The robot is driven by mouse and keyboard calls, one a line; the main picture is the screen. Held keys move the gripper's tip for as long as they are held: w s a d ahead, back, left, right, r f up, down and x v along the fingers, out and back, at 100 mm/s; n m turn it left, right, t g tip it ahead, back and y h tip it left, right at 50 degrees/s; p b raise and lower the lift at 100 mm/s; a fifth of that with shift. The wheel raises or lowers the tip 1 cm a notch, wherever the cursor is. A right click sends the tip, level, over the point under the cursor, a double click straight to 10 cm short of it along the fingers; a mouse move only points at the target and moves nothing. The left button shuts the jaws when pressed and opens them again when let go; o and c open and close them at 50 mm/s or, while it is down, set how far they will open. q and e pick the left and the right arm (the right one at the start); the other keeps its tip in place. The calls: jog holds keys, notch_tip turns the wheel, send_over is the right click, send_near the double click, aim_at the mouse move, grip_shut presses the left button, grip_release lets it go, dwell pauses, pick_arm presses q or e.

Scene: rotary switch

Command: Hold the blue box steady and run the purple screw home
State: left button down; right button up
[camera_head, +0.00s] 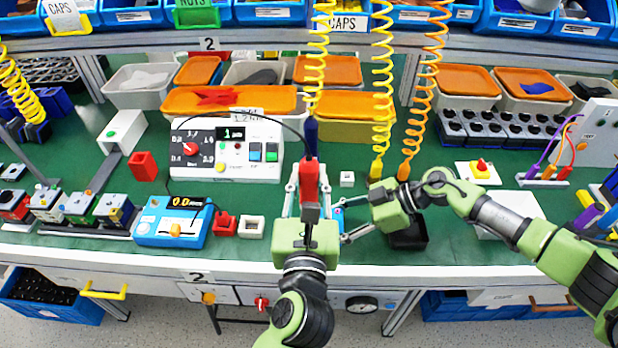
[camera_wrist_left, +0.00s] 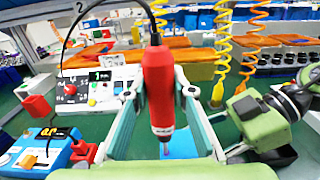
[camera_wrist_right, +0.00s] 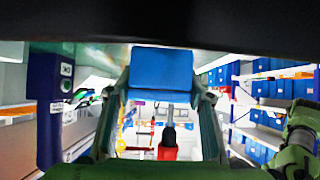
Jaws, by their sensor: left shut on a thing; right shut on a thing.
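A red screwdriver (camera_head: 309,180) hangs upright between the fingers of my left gripper (camera_head: 307,190). In the left wrist view, the red screwdriver (camera_wrist_left: 158,90) points down with its tip over a blue box (camera_wrist_left: 182,143). My right gripper (camera_head: 350,222) comes in from the right and is shut on the blue box (camera_head: 338,214). In the right wrist view, the blue box (camera_wrist_right: 161,70) sits between both fingers, with the screwdriver (camera_wrist_right: 168,142) beyond it. The purple screw cannot be made out clearly; the tool and left fingers hide much of the box.
A white control panel (camera_head: 228,150) stands behind and left of my left gripper. A black tray (camera_head: 410,238) lies right of the box. Yellow coiled hoses (camera_head: 382,90) hang behind.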

aim_at(309, 167)
pick_arm(q)
jog(key=shift+r, duration=2.15)
pick_arm(e)
jog(key=o, duration=1.7)
jog(key=shift+c, duration=0.2)
